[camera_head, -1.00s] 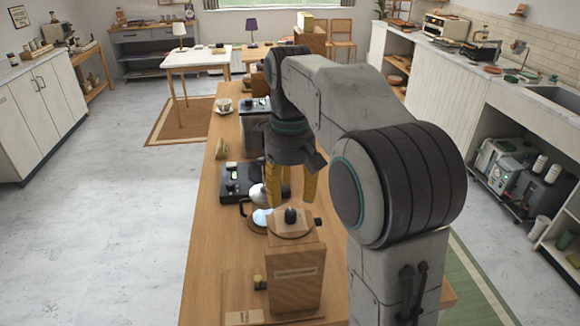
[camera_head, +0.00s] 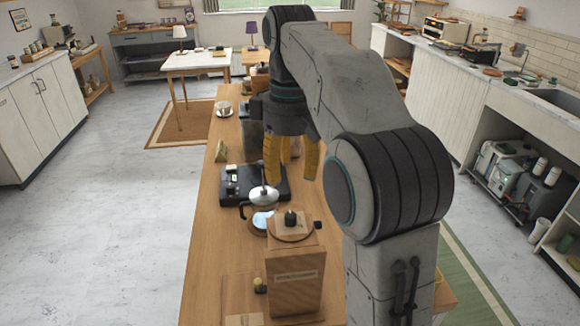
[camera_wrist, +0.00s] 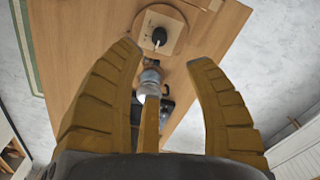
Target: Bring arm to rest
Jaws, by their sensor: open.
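My gripper (camera_head: 292,160) points down above the wooden cart top (camera_head: 206,237), with its yellow fingers apart and nothing between them. In the wrist view its fingers (camera_wrist: 165,90) frame the cart top below, spread wide. My arm reaches forward from the right and bends down over the cart. A metal pot with a dark handle (camera_head: 264,196) stands on the cart just below and nearer than my gripper, apart from it. It is partly hidden by the fingers in the wrist view.
A wooden grinder box (camera_head: 297,275) with a dark knob stands nearest on the cart. A black scale-like device (camera_head: 234,186) sits behind the pot. A white cup on a saucer (camera_head: 224,109) is farther back. Open floor (camera_head: 110,240) lies to the left.

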